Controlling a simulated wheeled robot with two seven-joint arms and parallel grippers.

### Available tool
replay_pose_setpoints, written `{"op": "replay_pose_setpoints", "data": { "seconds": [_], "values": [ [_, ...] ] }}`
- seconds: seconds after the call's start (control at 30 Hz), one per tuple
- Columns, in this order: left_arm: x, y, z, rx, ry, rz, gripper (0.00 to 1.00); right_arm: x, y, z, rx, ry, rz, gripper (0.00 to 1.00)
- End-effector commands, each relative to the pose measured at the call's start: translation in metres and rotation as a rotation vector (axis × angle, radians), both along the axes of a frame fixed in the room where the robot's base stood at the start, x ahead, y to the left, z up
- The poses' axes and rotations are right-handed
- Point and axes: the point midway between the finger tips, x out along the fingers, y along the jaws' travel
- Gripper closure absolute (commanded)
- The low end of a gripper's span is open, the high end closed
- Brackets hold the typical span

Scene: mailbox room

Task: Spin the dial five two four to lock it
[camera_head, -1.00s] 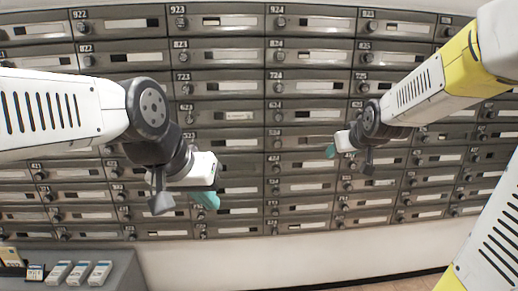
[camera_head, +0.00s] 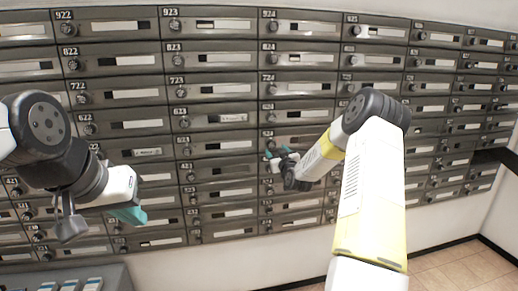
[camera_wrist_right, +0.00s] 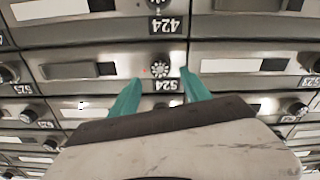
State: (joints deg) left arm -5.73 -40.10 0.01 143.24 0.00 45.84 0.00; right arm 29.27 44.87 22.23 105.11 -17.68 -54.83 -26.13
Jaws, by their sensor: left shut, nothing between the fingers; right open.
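The mailbox labelled 524 has a small round dial (camera_wrist_right: 160,68) above its number plate in the upside-down right wrist view. My right gripper (camera_wrist_right: 158,98) is open, its two teal fingers on either side of the dial's column and short of the dial in the picture. I cannot tell whether they touch the door. In the head view my right gripper (camera_head: 276,156) is at the 524 mailbox and largely hides its dial. My left gripper (camera_head: 130,215) is shut and empty, low at the left in front of other mailboxes.
Rows of grey mailboxes (camera_head: 210,88) with similar dials fill the wall. The 424 mailbox dial (camera_wrist_right: 158,2) is close by. A grey counter (camera_head: 112,275) with small boxes (camera_head: 68,286) is at lower left. Tiled floor (camera_head: 490,262) is open at lower right.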

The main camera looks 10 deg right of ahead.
Motion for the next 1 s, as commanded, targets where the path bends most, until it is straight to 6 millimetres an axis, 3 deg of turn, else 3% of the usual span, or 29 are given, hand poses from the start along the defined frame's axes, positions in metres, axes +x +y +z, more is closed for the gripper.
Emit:
{"op": "replay_pose_setpoints", "data": {
  "seconds": [0.3, 0.67, 0.97, 1.0],
  "values": [
    [0.000, 0.000, 0.000, 0.000, 0.000, 0.000, 1.00, 0.047, 0.003, 0.000, 0.001, 0.000, 0.001, 0.44],
    [0.000, 0.000, 0.000, 0.000, 0.000, 0.000, 1.00, 0.054, 0.003, 0.000, 0.001, 0.002, 0.002, 0.44],
    [0.000, 0.000, 0.000, 0.000, 0.000, 0.000, 1.00, 0.054, 0.003, 0.000, 0.001, 0.002, 0.002, 0.99],
    [0.000, 0.000, 0.000, 0.000, 0.000, 0.000, 1.00, 0.054, 0.003, 0.000, 0.001, 0.002, 0.002, 1.00]
  ]
}}
